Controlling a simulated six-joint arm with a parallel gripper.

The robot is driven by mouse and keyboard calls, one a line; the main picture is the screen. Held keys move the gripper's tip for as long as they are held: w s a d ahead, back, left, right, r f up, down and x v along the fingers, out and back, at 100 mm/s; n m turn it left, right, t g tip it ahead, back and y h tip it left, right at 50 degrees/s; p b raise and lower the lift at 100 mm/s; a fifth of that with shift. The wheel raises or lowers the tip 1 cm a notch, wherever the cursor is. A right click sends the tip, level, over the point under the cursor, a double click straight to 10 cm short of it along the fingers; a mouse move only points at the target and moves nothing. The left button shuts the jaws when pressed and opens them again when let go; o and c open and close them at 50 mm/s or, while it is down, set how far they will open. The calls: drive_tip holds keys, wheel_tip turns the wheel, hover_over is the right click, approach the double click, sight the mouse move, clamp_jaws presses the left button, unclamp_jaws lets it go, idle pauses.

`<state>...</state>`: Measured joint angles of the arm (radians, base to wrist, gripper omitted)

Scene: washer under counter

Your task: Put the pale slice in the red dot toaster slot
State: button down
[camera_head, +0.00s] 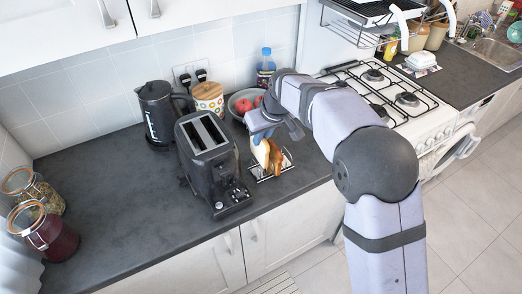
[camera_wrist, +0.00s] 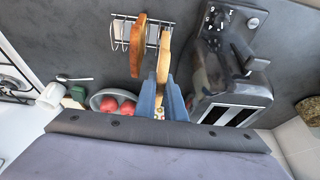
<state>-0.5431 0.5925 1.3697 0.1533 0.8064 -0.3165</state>
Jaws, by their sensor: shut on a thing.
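The pale slice (camera_head: 260,153) stands upright at the toast rack (camera_head: 266,176), beside a browner slice (camera_head: 276,158). My gripper (camera_head: 265,132) is above and shut on the pale slice; in the wrist view its blue fingers (camera_wrist: 161,88) pinch the slice's near edge (camera_wrist: 164,52). Whether the slice is still seated in the rack or slightly raised, I cannot tell. The black toaster (camera_head: 217,172) stands just left of the rack in the head view, with two long slots on top (camera_head: 205,133). Both slots look empty. I cannot make out a red dot on it.
A black kettle (camera_head: 158,112), a dotted canister (camera_head: 208,97), a fruit bowl (camera_head: 240,107) and a bottle (camera_head: 265,68) stand behind the toaster and rack. Jars (camera_head: 45,230) stand far left, with clear counter (camera_head: 120,195) between. The stove (camera_head: 395,98) is right.

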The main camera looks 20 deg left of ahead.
drive_tip(key=shift+r, duration=1.65)
drive_tip(key=shift+r+p, duration=1.25)
drive_tip(key=shift+r, duration=0.25)
drive_tip(key=shift+a+r, duration=0.2)
drive_tip(key=shift+a, duration=0.05)
drive_tip(key=a+r+m+t+p, duration=0.1)
drive_tip(key=a+r+p, duration=0.3)
drive_tip(key=a+r, duration=0.3)
drive_tip(key=s+a+n+y+p, duration=0.1)
drive_tip(key=s+a+p, duration=0.2)
drive_tip(key=s+a, duration=0.3)
drive_tip(key=a, duration=0.4)
drive_tip(key=shift+s+r, duration=0.2)
drive_tip(key=shift+r, duration=0.05)
drive_tip(key=shift+f, duration=0.1)
